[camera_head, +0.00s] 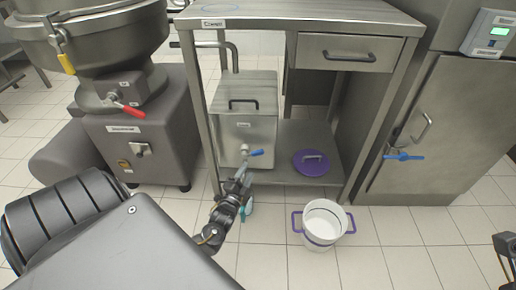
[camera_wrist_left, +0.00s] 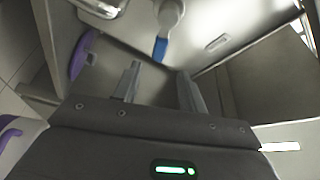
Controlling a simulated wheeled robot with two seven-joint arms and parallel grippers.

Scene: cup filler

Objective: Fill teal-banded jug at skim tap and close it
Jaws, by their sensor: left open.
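A steel tank (camera_head: 247,120) on the lower shelf has a tap with a blue lever (camera_head: 256,153); the lever also shows in the left wrist view (camera_wrist_left: 160,48). My left gripper (camera_head: 241,180) is open and empty, just in front of the tap. In the wrist view its two fingers point toward the lever, which is beyond them and not between them. A small teal part (camera_head: 248,208) shows just below the gripper; whether it belongs to the teal-banded jug I cannot tell, as my arm hides that area. Part of my right gripper (camera_head: 508,248) shows at the right edge.
A white bucket with purple handles (camera_head: 322,222) stands on the floor in front of the steel table (camera_head: 320,12). A purple lid (camera_head: 312,162) lies on the lower shelf. A mixer (camera_head: 128,90) stands left, a steel cabinet with another blue-lever tap (camera_head: 404,156) right. Floor at front right is clear.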

